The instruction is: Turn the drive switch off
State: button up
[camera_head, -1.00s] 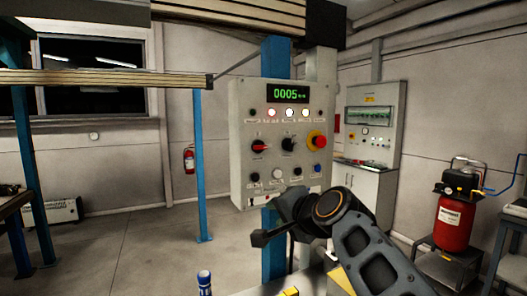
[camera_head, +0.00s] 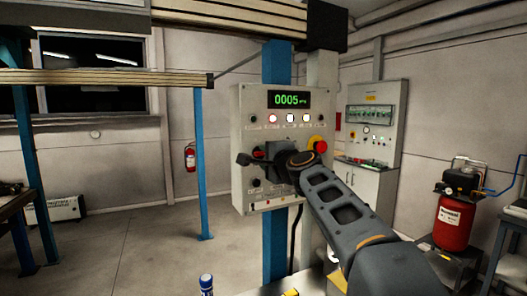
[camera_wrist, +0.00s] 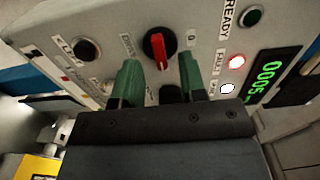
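The red-handled rotary switch (camera_wrist: 157,48) has a black round base and sits on the grey control panel. In the wrist view it lies between and just beyond the two green fingertips of my gripper (camera_wrist: 158,68). My gripper is open, with a finger on each side of the switch and a gap to each; I cannot tell how near the tips are to the panel. In the head view my gripper (camera_head: 245,160) is in front of the panel (camera_head: 240,110) and hides most of the switch.
A blue post (camera_head: 276,240) stands below the panel.

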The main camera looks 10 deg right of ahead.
jog(key=shift+w+a, duration=0.2)
jog(key=shift+w, duration=0.85)
grip_shut()
